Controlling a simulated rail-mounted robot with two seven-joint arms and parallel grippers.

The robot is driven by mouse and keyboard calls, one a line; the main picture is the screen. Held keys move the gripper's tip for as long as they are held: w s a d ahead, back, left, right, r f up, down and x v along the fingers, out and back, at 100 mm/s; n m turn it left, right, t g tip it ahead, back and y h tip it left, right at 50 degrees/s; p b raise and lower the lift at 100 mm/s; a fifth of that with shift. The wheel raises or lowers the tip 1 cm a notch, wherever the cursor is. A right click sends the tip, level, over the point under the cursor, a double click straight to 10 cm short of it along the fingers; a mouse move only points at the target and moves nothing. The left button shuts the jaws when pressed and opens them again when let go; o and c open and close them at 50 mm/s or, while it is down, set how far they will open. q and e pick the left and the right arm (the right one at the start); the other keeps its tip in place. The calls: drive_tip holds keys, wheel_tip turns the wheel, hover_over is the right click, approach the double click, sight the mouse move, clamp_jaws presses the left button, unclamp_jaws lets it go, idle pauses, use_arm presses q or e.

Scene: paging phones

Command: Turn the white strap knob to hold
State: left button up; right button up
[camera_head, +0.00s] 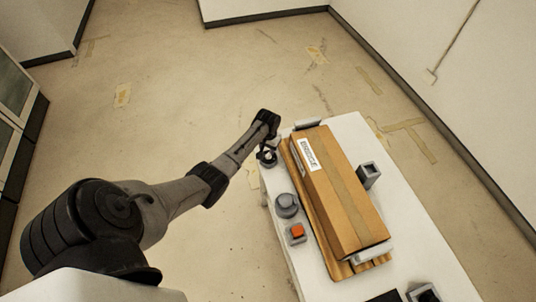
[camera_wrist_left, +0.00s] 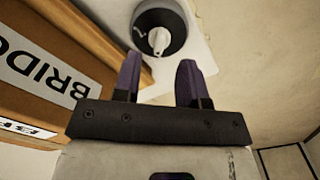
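The white strap knob (camera_wrist_left: 159,40) shows in the left wrist view as a white pointer on a round black dial, on a white surface. Its narrow end points down, towards the gap between my fingers. My left gripper (camera_wrist_left: 157,80) is open and empty, with its two fingers just short of the dial; they look apart from it. In the head view my left gripper (camera_head: 267,153) is over the far left corner of the white table (camera_head: 285,253), and it hides most of the knob there. The "hold" mark cannot be read. My right gripper is not in view.
A long cardboard box (camera_head: 338,190) with a white label lies right beside the gripper. A grey round knob (camera_head: 286,204) and an orange button (camera_head: 297,231) sit along the table's left edge. A grey block (camera_head: 368,174) stands right of the box. The floor to the left is clear.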

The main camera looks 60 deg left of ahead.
sight(268, 155)
use_arm(q)
drive_tip(key=shift+f+b, duration=0.5)
drive_tip(key=shift+f, duration=1.8)
drive_tip(key=shift+c, duration=0.4)
clamp_jaws()
